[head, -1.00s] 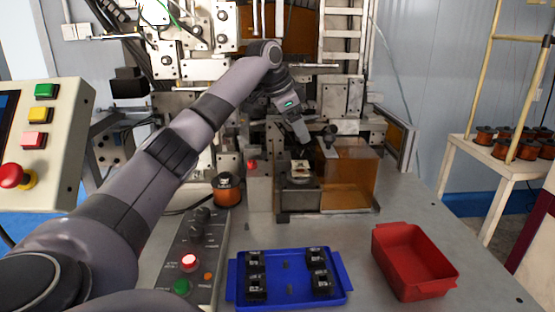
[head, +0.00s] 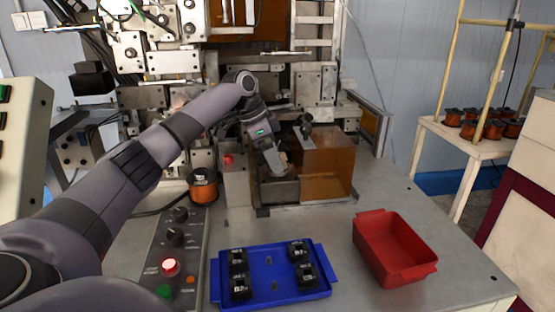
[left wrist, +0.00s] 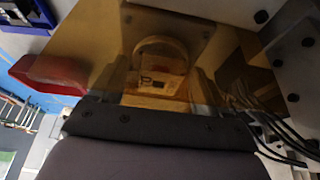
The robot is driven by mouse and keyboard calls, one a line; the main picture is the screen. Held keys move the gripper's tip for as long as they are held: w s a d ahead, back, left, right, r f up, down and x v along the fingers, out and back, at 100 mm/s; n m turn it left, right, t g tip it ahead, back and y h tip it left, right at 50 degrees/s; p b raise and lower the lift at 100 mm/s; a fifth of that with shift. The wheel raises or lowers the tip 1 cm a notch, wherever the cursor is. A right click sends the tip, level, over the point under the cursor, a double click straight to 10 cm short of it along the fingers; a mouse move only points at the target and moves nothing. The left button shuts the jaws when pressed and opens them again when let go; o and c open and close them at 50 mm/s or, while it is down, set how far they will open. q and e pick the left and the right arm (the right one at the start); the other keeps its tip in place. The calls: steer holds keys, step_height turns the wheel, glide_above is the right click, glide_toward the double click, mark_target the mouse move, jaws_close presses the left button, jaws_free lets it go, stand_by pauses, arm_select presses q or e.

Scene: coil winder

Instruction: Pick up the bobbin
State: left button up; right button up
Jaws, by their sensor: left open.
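My left gripper (head: 276,162) reaches down over the small fixture block (head: 277,190) at the front of the winder, beside an amber cover. It is open. Its fingertips and the spot between them are largely hidden, so I cannot tell whether it touches anything. In the left wrist view a pale piece with dark marks (left wrist: 155,85) shows close ahead of the gripper, tinted amber. Several black bobbins (head: 238,287) stand in the blue tray (head: 270,287) at the front. My right gripper is not in view.
The amber cover (head: 327,168) stands just right of the gripper. A copper wire spool (head: 203,186) sits behind the control panel (head: 172,240). An empty red bin (head: 394,248) stands right of the tray. Bare tabletop lies around the bin.

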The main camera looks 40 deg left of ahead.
arm_select(q)
steer(key=c, duration=1)
steer(key=shift+r, duration=0.1)
step_height(320, 180, up, 20)
steer(key=shift+f, duration=0.15)
stand_by(0.3)
stand_by(0.4)
